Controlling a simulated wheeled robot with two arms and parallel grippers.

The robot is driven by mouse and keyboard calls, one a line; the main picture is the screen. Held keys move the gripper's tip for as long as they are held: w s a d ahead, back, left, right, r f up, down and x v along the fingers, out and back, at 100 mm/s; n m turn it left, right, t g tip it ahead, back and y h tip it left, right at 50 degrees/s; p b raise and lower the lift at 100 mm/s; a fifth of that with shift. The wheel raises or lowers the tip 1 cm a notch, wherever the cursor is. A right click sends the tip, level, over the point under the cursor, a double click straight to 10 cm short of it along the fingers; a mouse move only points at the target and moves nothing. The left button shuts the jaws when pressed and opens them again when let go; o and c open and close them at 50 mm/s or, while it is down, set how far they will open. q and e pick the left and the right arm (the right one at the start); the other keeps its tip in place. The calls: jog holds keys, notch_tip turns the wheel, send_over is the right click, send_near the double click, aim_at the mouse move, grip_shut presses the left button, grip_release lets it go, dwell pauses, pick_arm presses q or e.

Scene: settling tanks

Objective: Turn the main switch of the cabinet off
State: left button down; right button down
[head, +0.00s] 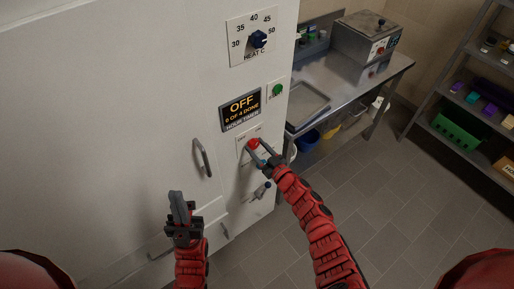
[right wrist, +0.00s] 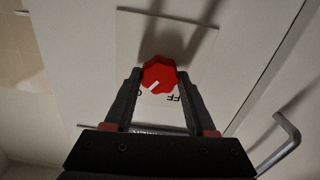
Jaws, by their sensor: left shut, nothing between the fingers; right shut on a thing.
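The cabinet (head: 110,100) is a tall pale box filling the left of the head view. Its main switch is a red knob (head: 254,143) on a pale plate on the front. My right gripper (head: 258,148) is shut on this knob. In the right wrist view the red knob (right wrist: 159,74) sits between the two fingertips, with a white mark slanting down to the left. Letters beside it, including "FF", are partly hidden. My left gripper (head: 181,204) is shut and empty, in front of the cabinet's lower part.
A door handle (head: 202,158) and a lever (head: 261,190) are near. A steel bench (head: 350,85) and shelves (head: 470,100) stand right; the floor between is clear.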

jog(key=n+b, duration=0.2)
jog(key=b, duration=0.1)
jog(key=shift+f+n, duration=0.25)
jog(key=shift+n, duration=0.15)
jog(key=n+b, duration=0.4)
jog(key=shift+a+n, duration=0.1)
jog(key=shift+n, duration=0.2)
jog(key=n+b, duration=0.4)
jog(key=shift+s+n, duration=0.1)
jog(key=shift+n, duration=0.3)
jog(key=shift+r+n+b, duration=0.1)
jog(key=shift+n+b, duration=0.6)
jog(key=shift+b, duration=0.05)
jog(key=shift+c, duration=1.1)
grip_release()
jog(key=shift+r, duration=0.1)
